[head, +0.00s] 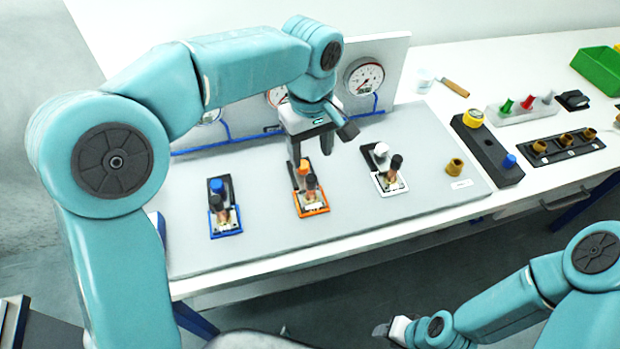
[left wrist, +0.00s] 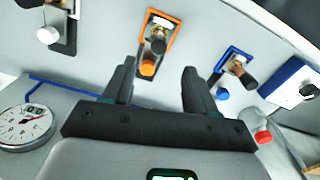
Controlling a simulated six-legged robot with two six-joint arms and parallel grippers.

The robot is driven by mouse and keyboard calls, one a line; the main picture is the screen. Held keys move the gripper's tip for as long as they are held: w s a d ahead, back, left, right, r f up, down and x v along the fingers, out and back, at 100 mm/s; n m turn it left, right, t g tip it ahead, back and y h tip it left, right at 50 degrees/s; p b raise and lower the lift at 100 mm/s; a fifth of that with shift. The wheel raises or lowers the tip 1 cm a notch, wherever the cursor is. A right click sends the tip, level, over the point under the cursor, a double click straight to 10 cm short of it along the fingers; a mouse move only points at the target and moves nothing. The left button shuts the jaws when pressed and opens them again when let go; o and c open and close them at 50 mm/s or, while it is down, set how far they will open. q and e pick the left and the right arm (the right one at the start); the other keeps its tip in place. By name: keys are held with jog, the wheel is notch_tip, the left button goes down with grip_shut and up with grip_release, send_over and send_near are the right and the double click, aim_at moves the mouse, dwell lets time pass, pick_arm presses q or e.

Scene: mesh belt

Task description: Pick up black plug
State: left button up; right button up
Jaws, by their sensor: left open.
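Three fixtures on the grey board each carry a dark-topped plug. One black plug (head: 309,181) stands at the orange-framed fixture (head: 316,210), beside an orange knob. Another black plug (head: 397,162) is at the white-framed fixture, and a third (head: 216,202) is at the blue-framed one. I cannot tell which one is meant. My left gripper (head: 311,152) is open and empty, pointing down above and behind the orange fixture. In the left wrist view the orange fixture's black plug (left wrist: 158,45) shows ahead, between the finger lines. My right gripper (head: 393,329) is low at the front, its jaws unclear.
A panel with gauges (head: 364,77) and blue pipes stands behind the board. A brass-coloured fitting (head: 455,166) sits at the board's right. A dark block (head: 487,150) with yellow and blue caps, a socket strip (head: 562,146) and a green bin (head: 598,70) are farther right.

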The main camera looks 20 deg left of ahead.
aim_at(311, 178)
pick_arm(q)
jog(key=f, duration=0.4)
jog(key=shift+w+d+f, duration=0.2)
jog(key=shift+d+f, duration=0.05)
jog(key=shift+f, duration=0.1)
jog(key=shift+s+f, duration=0.1)
jog(key=shift+s, duration=0.1)
jog(key=shift+s+a+f, duration=0.1)
jog(key=shift+a+f, duration=0.1)
jog(key=shift+f, duration=0.15)
jog(key=f, duration=0.1)
jog(key=f+p, duration=0.1)
jog(key=f, duration=0.2)
jog(key=shift+w, duration=0.3)
jog(key=shift+f, duration=0.3)
jog(key=shift+s, duration=0.2)
jog(key=shift+w, duration=0.2)
grip_shut()
jog(key=shift+s, duration=0.15)
